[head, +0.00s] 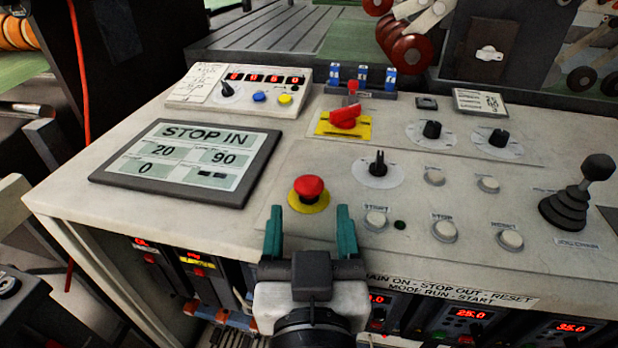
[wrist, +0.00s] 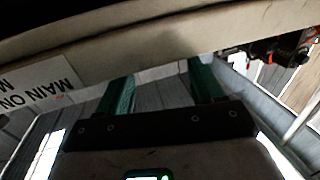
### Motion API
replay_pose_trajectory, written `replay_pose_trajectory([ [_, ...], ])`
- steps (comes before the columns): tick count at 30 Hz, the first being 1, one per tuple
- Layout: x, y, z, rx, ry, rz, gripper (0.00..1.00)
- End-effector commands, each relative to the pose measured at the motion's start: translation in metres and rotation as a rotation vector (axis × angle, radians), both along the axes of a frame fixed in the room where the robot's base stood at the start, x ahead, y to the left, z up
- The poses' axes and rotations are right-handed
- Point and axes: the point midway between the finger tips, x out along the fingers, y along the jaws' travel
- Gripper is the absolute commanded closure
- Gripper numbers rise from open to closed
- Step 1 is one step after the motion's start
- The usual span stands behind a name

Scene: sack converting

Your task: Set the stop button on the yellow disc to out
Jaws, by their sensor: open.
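The red stop button (head: 309,187) sits on a yellow disc (head: 308,202) on the sloped grey console, left of the START button. The display panel (head: 187,160) reads "STOP IN". My gripper (head: 311,232) has two green fingers spread apart with nothing between them, at the console's front edge. In the head view the fingertips show just below the yellow disc, one on each side. In the wrist view my gripper (wrist: 160,85) faces the console's front edge (wrist: 160,50); the stop button is not visible there.
A red rotary switch (head: 345,117) on a yellow plate stands behind the button. A black selector knob (head: 378,164) and the START button (head: 376,219) are to the right. A black joystick (head: 580,190) rises at the far right. Bare console lies left of the disc.

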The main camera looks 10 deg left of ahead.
Motion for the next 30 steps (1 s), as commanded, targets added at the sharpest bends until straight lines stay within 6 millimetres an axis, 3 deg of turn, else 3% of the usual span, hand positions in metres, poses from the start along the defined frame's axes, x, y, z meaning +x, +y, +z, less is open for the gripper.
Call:
replay_pose_trajectory([
  [6, 0.040, 0.009, 0.001, 0.001, 0.000, -0.002, 0.33],
  [12, 0.063, 0.014, 0.000, -0.001, 0.000, -0.001, 0.33],
  [25, 0.071, 0.016, 0.000, 0.000, 0.001, 0.000, 0.34],
  [30, 0.071, 0.016, 0.000, 0.000, 0.001, 0.000, 0.50],
])
